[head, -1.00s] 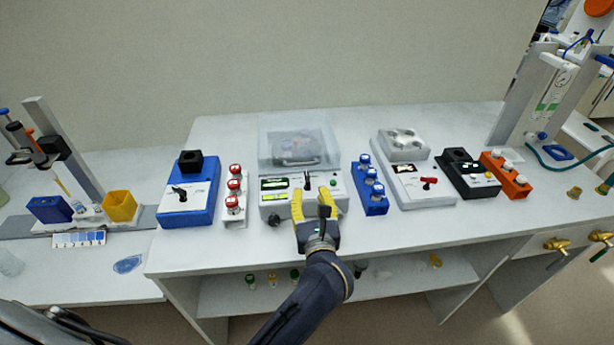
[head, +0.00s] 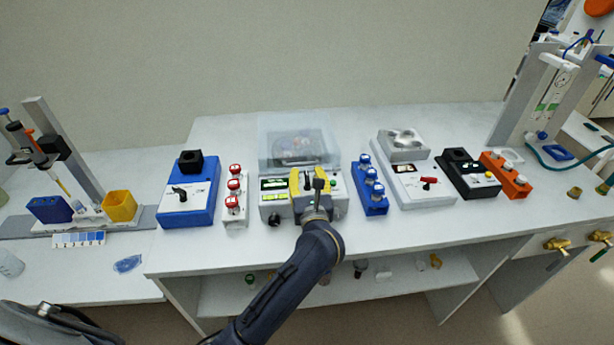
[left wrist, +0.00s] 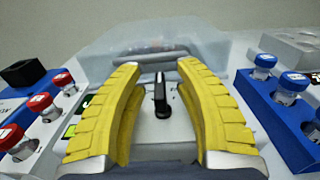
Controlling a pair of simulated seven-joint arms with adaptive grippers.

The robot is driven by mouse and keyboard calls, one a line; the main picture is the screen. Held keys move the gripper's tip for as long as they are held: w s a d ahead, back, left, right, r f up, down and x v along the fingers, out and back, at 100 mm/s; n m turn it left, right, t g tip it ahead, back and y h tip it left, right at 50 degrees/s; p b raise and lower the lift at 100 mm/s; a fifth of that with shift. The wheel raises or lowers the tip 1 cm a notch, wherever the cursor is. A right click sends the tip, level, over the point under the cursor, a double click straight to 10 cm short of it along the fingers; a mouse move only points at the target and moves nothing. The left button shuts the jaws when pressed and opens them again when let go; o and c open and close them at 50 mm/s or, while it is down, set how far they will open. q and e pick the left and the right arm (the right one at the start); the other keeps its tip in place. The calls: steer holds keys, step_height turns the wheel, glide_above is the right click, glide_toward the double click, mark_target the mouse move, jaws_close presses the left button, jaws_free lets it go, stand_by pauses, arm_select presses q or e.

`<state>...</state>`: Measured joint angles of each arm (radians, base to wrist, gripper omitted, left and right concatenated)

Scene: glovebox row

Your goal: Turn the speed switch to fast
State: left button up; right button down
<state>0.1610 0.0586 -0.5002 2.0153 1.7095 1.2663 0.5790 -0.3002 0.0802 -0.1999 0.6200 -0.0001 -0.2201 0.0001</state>
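The black switch lever (left wrist: 160,95) stands on the front panel of the middle machine (head: 270,197), a pale unit with a clear lid. In the left wrist view it is roughly upright. My left gripper (head: 309,174) is over this panel. Its yellow fingers, also in the left wrist view (left wrist: 158,68), are open, one on each side of the lever, with visible gaps. In the head view the gripper covers much of the panel around the lever. I cannot read any speed marks. My right gripper is not in view.
A red-capped vial rack (head: 235,212) stands left of the machine and a blue rack (head: 371,202) close to its right. A blue box with a black knob (head: 205,205) and a white unit with a red lever (head: 410,195) stand further out.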

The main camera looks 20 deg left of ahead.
arm_select(q)
jaws_close()
steer(key=shift+m+t+h, duration=0.3)
steer(key=shift+m+h, duration=0.2)
steer(key=shift+h, duration=0.1)
steer(key=m+h, duration=0.2)
steer(key=h, duration=0.2)
steer(key=shift+t, duration=0.4)
steer(key=shift+d+m+h, duration=0.15)
steer(key=shift+m+h, duration=1.35)
steer(key=shift+h, duration=0.5)
jaws_free()
